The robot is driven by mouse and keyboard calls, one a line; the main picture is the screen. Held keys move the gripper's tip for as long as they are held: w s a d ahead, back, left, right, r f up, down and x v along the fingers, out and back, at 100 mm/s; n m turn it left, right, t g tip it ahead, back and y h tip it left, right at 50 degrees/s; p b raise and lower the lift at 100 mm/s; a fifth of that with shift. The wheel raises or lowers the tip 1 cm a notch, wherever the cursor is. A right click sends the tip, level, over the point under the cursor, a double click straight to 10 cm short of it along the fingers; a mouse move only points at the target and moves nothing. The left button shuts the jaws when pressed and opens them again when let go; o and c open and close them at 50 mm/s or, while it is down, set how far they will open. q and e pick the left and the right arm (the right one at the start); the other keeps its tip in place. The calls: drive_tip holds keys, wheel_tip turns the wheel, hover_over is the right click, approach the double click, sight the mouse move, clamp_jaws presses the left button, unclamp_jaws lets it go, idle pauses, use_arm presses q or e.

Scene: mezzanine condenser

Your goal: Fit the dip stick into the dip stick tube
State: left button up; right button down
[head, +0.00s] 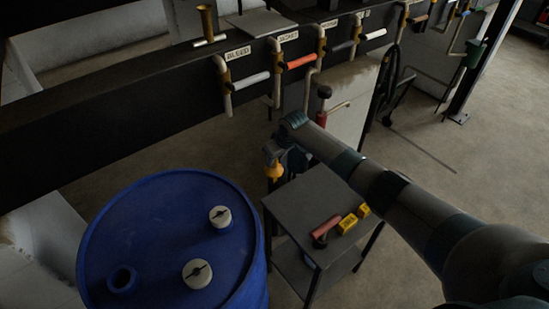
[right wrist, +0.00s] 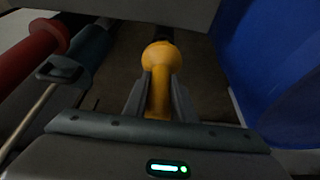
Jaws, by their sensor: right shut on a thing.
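The dip stick (head: 274,172) shows as a yellow grip with a rounded end, held by my right gripper (head: 272,154). In the right wrist view the yellow grip (right wrist: 158,75) stands between the two grey fingers (right wrist: 158,95), which are shut on it. A dark part shows beyond the rounded end; the rest of the stick is hidden. The gripper is between the blue drum and the wall of pipes, above the far left corner of the cart. I cannot tell for sure which fitting is the dip stick tube. My left gripper is not in view.
A blue drum (head: 160,225) with white caps stands at left. A grey cart (head: 300,200) carries a red-handled tool (head: 326,228) and yellow blocks (head: 347,223). A dark beam (head: 110,95) with labelled valves crosses behind.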

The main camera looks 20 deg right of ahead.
sight(276, 166)
drive_tip(key=shift+f+b, duration=1.4)
drive_tip(key=shift+f, duration=1)
drive_tip(key=c, duration=1.4)
unclamp_jaws()
drive_tip(key=shift+f, duration=0.1)
drive_tip(key=b+v, duration=0.2)
drive_tip(key=v, duration=1.5)
drive_tip(key=shift+s+r, duration=0.1)
drive_tip(key=shift+r, duration=0.15)
drive_tip(key=shift+s+f, duration=0.1)
